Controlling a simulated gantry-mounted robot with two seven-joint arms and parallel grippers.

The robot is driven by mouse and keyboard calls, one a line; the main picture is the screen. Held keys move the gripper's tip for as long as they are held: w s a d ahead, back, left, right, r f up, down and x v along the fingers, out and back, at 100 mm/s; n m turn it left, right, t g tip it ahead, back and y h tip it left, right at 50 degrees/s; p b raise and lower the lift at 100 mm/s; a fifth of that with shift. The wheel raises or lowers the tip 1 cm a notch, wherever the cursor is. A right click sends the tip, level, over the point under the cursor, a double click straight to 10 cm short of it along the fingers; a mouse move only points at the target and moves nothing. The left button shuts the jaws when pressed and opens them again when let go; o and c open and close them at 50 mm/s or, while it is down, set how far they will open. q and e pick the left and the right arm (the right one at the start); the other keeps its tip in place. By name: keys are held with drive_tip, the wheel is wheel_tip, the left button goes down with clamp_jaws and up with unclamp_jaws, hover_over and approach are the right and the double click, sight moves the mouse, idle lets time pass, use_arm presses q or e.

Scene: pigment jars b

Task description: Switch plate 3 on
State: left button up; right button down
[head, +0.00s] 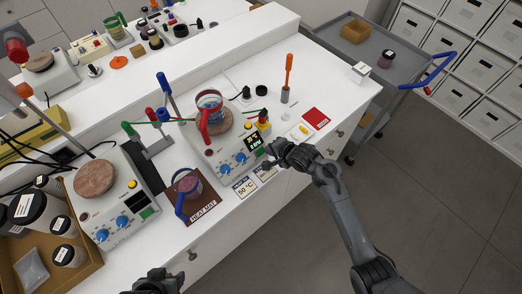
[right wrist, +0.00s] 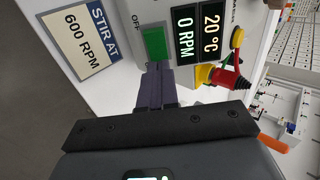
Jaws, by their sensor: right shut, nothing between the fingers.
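The hot plate in the middle of the bench (head: 229,169) has blue knobs and a round brown top holding a glass beaker (head: 211,110) in a red holder. No plate number is readable. Its lit display (right wrist: 198,35) reads 20 °C and 0 RPM. A green rocker switch (right wrist: 155,42) sits beside the display, near an OFF mark. My right gripper (head: 268,154) is at the plate's front right corner. In the right wrist view its shut, empty fingers (right wrist: 155,70) point at the switch, very near its edge; contact cannot be told. My left gripper (head: 155,280) is partly visible at the bottom edge.
Cards reading 50 °C (head: 244,187) and STIR AT 600 RPM (right wrist: 80,40) lie before the plate. A second hot plate (head: 115,215) stands left, and a jar with a blue holder (head: 187,187) between. An orange-handled tool (head: 288,75) stands upright at the right.

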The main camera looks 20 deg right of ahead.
drive_tip(key=p+v, duration=0.7)
drive_tip(key=v, duration=0.7)
idle(0.6)
